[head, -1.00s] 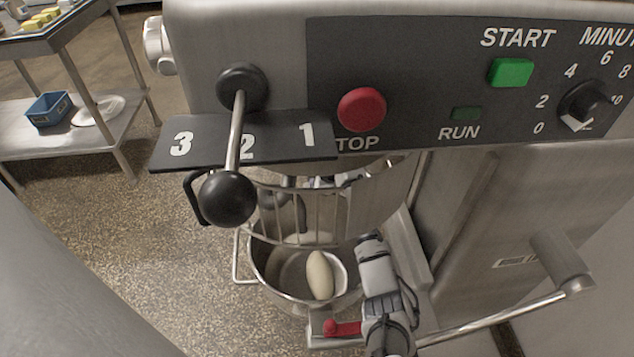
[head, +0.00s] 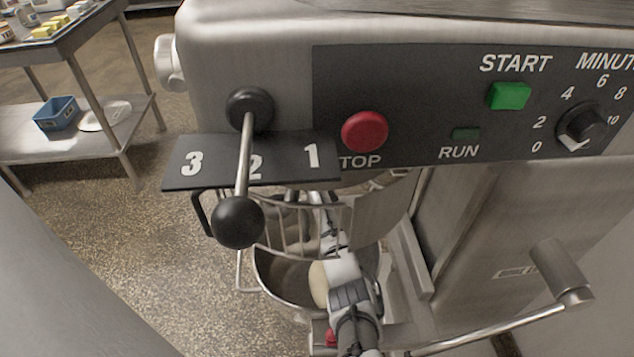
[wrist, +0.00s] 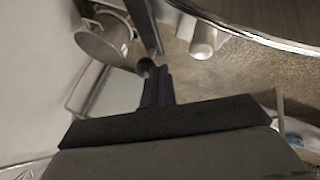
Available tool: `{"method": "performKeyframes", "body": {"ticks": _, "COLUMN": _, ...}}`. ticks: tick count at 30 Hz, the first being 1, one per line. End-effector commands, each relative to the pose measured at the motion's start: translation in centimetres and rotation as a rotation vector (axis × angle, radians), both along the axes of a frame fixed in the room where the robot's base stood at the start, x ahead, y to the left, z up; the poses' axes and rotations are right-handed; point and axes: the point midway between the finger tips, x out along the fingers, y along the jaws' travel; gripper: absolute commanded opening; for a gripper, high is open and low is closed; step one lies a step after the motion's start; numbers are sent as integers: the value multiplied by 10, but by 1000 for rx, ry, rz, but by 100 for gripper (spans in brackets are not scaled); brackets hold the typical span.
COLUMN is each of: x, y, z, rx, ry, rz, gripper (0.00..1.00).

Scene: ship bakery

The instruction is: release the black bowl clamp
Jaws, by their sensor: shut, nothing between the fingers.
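The steel mixer bowl (head: 268,285) hangs below the mixer head, with a pale dough-like lump (head: 318,284) in it partly behind my arm. My arm crosses over the bowl in the head view, and its far end is hidden by the guard. My gripper (wrist: 156,82) is shut and empty in the wrist view. A curved bright rim (wrist: 245,37), probably the bowl's, is to its right. A dark bar (wrist: 141,22) lies just beyond the fingertips; I cannot tell whether it is the black clamp or whether they touch. A red clamp handle (head: 331,338) shows beside my arm.
The wire guard (head: 300,232) and the black-knobbed speed lever (head: 238,222) are close above the bowl. A steel crank handle (head: 500,328) sticks out at lower right. A steel table (head: 70,45) with a blue bin (head: 57,113) stands at far left.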

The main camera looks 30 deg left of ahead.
Motion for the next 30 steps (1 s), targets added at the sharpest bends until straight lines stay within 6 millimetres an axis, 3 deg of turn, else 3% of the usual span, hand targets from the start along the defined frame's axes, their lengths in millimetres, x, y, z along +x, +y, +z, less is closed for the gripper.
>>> {"method": "performKeyframes", "body": {"ticks": 4, "x": 5, "y": 1, "z": -1, "rx": 0, "ry": 1, "rz": -89, "gripper": 0}}
{"method": "performKeyframes", "body": {"ticks": 30, "x": 12, "y": 0, "z": 0, "rx": 0, "ry": 0, "rz": -85, "gripper": 0}}
